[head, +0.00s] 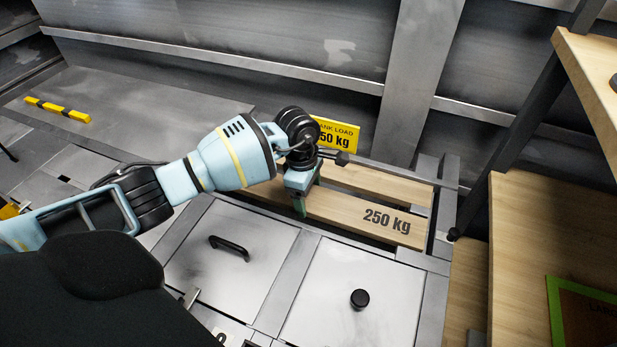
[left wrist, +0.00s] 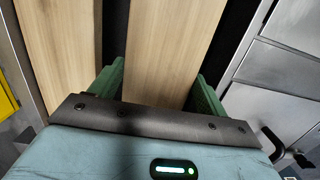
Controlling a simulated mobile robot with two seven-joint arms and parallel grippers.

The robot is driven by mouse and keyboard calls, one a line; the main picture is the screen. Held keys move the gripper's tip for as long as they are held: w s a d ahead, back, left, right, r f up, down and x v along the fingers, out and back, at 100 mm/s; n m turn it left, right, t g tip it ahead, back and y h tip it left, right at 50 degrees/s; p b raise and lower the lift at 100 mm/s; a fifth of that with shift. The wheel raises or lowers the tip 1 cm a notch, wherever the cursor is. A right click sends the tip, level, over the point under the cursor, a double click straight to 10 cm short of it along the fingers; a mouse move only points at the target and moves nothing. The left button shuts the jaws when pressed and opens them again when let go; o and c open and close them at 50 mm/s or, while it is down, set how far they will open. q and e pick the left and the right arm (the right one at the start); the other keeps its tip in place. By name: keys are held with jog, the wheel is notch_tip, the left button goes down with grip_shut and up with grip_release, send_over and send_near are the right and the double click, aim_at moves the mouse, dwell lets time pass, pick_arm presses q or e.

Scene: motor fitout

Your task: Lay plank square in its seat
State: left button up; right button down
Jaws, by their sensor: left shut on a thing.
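A pale wooden plank marked "250 kg" (head: 345,212) lies across the dark opening of a grey metal frame (head: 441,205). A second pale plank (head: 385,186) lies behind it, with a dark gap between them. My left gripper (head: 299,200) points down over the left part of the marked plank. In the left wrist view its green fingers (left wrist: 160,88) stand on both long edges of the plank (left wrist: 172,45), shut on it. The other plank (left wrist: 62,50) is left of it there. The marked plank's left end is hidden by my arm; I cannot tell whether it rests flat.
A yellow plank-load sign (head: 338,134) stands behind the planks. Metal lids, one with a bar handle (head: 229,247) and one with a black knob (head: 359,299), lie in front. Wooden shelving (head: 545,225) with a dark upright stands close on the right.

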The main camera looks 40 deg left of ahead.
pick_arm(q)
jog(key=o, duration=1.4)
jog(key=shift+c, duration=0.2)
jog(key=shift+o, duration=0.2)
jog(key=r+p, duration=0.1)
jog(key=r, duration=0.3)
jog(key=r+p, duration=0.1)
jog(key=r, duration=0.2)
jog(key=shift+s+a+p, duration=0.1)
jog(key=shift+a+p, duration=0.2)
jog(key=shift+a, duration=0.1)
jog(key=shift+r, duration=0.45)
jog(key=shift+f, duration=0.1)
